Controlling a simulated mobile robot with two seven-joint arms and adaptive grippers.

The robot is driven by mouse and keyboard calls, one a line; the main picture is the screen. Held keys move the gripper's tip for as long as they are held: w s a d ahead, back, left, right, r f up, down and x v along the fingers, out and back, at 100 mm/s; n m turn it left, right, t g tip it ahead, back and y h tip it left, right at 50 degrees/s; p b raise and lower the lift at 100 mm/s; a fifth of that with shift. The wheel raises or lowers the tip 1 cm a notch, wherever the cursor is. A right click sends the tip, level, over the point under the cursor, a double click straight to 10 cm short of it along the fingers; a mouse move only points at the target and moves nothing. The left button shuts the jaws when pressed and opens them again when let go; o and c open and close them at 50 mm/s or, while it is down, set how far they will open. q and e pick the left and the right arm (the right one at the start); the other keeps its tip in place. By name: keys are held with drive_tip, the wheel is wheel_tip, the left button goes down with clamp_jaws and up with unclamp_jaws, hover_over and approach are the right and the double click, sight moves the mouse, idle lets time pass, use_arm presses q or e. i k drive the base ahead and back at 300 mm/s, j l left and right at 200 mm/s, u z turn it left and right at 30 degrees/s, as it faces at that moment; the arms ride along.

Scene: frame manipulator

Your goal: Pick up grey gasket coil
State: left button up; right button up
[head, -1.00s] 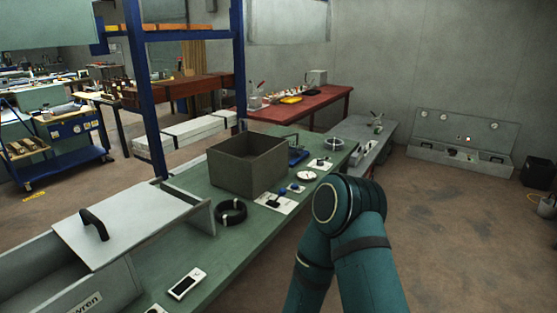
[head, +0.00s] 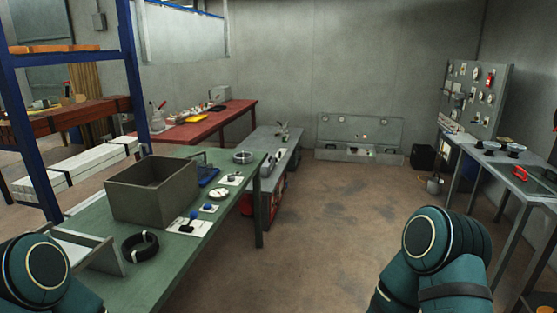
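A grey ring-shaped coil (head: 243,157), which looks like the grey gasket coil, lies near the far end of the green table (head: 170,283). It is small in the view, so its details are unclear. A black coil (head: 140,246) lies nearer on the same table, in front of the grey-brown open box. Teal links of my two arms show at the bottom left and bottom right. Both of my grippers are outside the view.
The open box (head: 154,213) stands on the green table, with small parts on white cards (head: 189,227) beside it. A grey bench (head: 272,147) stands beyond. Another workbench (head: 509,178) and a tool panel (head: 474,100) are at right. The middle floor is clear.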

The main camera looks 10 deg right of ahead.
sight(238, 158)
drive_tip(key=i+z, duration=0.3)
drive_tip(key=z, duration=0.15)
drive_tip(key=i, duration=3)
drive_tip(key=l, duration=0.1)
